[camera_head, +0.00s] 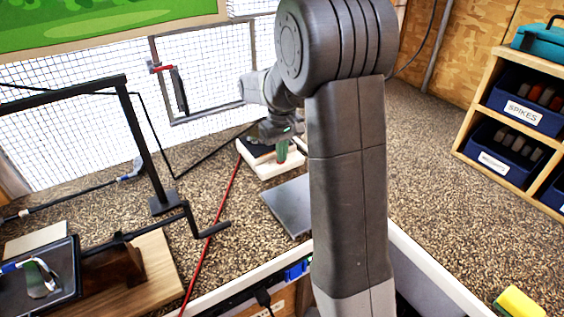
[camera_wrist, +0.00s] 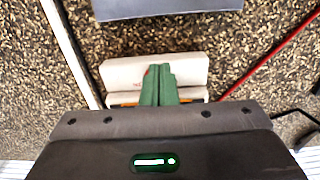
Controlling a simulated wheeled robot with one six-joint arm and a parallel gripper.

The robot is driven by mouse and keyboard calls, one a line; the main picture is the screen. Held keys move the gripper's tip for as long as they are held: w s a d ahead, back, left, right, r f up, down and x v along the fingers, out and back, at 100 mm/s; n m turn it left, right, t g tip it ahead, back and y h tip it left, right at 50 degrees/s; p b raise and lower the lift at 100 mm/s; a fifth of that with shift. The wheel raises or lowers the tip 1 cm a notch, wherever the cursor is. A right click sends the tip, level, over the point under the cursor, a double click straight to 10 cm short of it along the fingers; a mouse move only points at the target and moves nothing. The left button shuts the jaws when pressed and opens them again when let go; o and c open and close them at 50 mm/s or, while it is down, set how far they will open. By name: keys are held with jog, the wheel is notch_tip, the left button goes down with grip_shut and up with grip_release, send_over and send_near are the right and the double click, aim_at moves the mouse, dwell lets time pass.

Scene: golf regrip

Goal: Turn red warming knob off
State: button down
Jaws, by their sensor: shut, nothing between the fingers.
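A low white unit (camera_head: 270,171) with a dark top stands on the speckled counter, near the mesh at the back.
A grey flat plate (camera_head: 289,206) lies in front of the unit. A red cable (camera_head: 219,215) runs left of it. A black frame with a crank (camera_head: 150,150) and a wooden board stand left. Bins on a shelf (camera_head: 520,110) are right.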

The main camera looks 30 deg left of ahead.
jog(key=shift+f, duration=0.8)
